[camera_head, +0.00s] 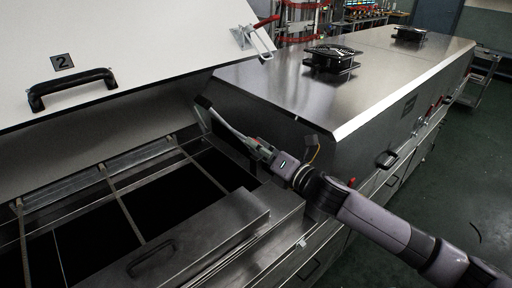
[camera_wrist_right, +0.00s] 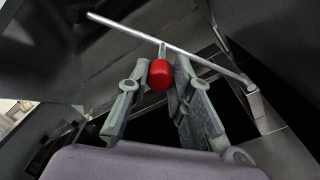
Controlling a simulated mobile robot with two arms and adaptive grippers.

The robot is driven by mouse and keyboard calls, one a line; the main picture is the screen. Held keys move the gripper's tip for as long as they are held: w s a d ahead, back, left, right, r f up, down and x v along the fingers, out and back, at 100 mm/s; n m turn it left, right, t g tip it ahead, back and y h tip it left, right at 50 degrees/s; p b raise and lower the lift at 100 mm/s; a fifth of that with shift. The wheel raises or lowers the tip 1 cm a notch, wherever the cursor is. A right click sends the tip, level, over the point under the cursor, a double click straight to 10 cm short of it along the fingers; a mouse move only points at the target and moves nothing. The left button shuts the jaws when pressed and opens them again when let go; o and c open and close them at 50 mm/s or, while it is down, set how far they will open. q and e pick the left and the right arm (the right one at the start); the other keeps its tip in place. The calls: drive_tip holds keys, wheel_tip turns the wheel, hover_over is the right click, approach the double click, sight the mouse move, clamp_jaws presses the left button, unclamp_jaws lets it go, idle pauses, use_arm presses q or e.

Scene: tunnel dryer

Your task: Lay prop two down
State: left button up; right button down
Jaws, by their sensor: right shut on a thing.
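Prop two is a thin grey metal rod (camera_head: 228,128) at the right end of the open dryer section, tilted between the raised lid (camera_head: 140,50) marked 2 and the body. In the right wrist view the rod (camera_wrist_right: 200,62) runs across the picture, and a red knob (camera_wrist_right: 160,74) on a short stem sits between the fingertips. Its lower end meets a bracket (camera_wrist_right: 254,103). My left gripper is not in view.
The lid has a black handle (camera_head: 72,88). Below it is a dark opening with metal crossbars (camera_head: 125,205). A closed metal hood (camera_head: 350,75) with black fan units stands to the right. A red-handled latch (camera_head: 262,38) is on the lid's edge.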

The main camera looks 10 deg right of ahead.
drive_tip(key=c, duration=1.4)
unclamp_jaws()
drive_tip(key=v, duration=1.2)
drive_tip(key=shift+w+d+f, duration=0.1)
drive_tip(key=shift+f, duration=0.05)
